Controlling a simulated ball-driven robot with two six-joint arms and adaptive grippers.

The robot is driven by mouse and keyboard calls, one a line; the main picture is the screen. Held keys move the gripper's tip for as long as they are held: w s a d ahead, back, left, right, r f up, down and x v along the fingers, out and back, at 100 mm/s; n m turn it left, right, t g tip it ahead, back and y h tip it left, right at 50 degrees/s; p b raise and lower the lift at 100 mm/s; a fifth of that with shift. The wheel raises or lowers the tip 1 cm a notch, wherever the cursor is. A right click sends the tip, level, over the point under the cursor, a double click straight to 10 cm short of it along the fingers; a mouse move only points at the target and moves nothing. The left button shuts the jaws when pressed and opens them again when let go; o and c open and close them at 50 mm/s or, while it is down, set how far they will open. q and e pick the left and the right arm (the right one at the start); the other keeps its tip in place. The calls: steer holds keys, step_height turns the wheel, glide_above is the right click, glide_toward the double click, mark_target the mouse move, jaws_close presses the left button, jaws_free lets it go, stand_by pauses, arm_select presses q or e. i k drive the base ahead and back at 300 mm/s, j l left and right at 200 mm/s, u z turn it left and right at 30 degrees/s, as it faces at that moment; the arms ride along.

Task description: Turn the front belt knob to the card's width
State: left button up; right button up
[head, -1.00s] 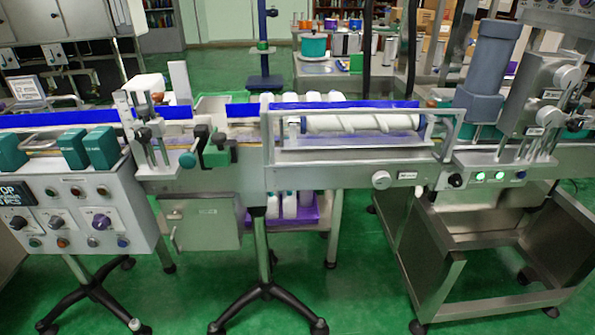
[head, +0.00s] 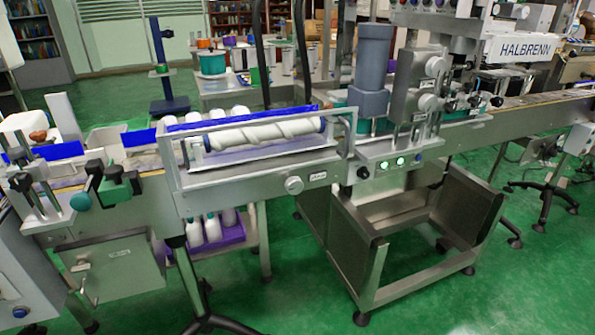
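A round silver knob (head: 293,185) sits on the front face of the conveyor (head: 240,197), below the white spiral roller (head: 262,132). A small label plate (head: 318,176) is beside it, its text too small to read. I cannot tell from this view which knob is the front belt knob. I cannot make out a card giving a width. Neither of my grippers is in view.
A metal frame (head: 257,123) surrounds the roller. Green and black clamp handles (head: 115,187) stick out at left. An open steel stand (head: 400,240) is below the right section. A purple crate with white bottles (head: 212,235) is under the conveyor. Green floor in front is clear.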

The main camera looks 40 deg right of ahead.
mark_target(428, 103)
steer(key=z, duration=1.75)
